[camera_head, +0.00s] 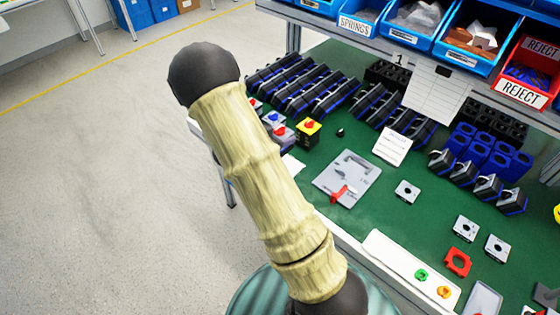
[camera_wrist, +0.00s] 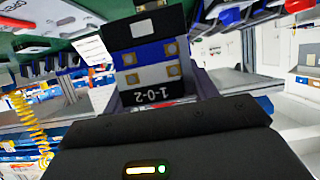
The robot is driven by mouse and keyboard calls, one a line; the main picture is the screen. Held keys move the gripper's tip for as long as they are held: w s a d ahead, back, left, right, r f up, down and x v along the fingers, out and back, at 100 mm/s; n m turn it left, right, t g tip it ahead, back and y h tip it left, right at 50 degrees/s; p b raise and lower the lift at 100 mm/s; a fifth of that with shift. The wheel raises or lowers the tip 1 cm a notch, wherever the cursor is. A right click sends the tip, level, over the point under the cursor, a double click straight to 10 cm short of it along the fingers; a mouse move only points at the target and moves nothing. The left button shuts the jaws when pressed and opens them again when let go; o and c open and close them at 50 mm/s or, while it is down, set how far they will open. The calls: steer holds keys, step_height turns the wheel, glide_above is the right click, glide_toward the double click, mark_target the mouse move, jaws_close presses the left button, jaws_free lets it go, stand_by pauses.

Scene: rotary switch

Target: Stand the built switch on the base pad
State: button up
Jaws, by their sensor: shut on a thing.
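In the wrist view, my gripper (camera_wrist: 155,103) is shut on the built switch (camera_wrist: 147,52). The switch is a dark block with blue and pale bands, brass-coloured terminals and an upside-down "1-0-2" label. The fingertips are mostly hidden behind the gripper's dark body. In the head view, neither the gripper nor the held switch can be made out; my beige-sleeved arm fills the middle. A grey plate (camera_head: 338,187) with a red lever-like part lies on the green bench top; I cannot tell whether it is the base pad.
Small blocks with coloured knobs (camera_head: 308,130) stand at the bench's left. Dark blocks line the back, below part bins (camera_head: 458,52) and a red REJECT bin (camera_head: 520,95). A white tray (camera_head: 392,258) with green and yellow knobs lies in front. Bare green bench shows between parts.

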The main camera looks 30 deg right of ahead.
steer(key=f, duration=0.4)
steer(key=shift+w+f, duration=0.2)
steer(key=shift+f, duration=0.2)
steer(key=shift+s+a+r, duration=0.1)
steer(key=shift+s+r, duration=0.05)
steer(key=shift+s, duration=0.1)
steer(key=shift+d+f, duration=0.15)
steer(key=shift+f, duration=0.8)
steer(key=shift+d+f, duration=0.1)
steer(key=shift+f, duration=0.85)
steer(key=shift+a+f, duration=0.15)
steer(key=shift+f, duration=0.1)
steer(key=shift+f, duration=0.15)
steer(key=o, duration=1)
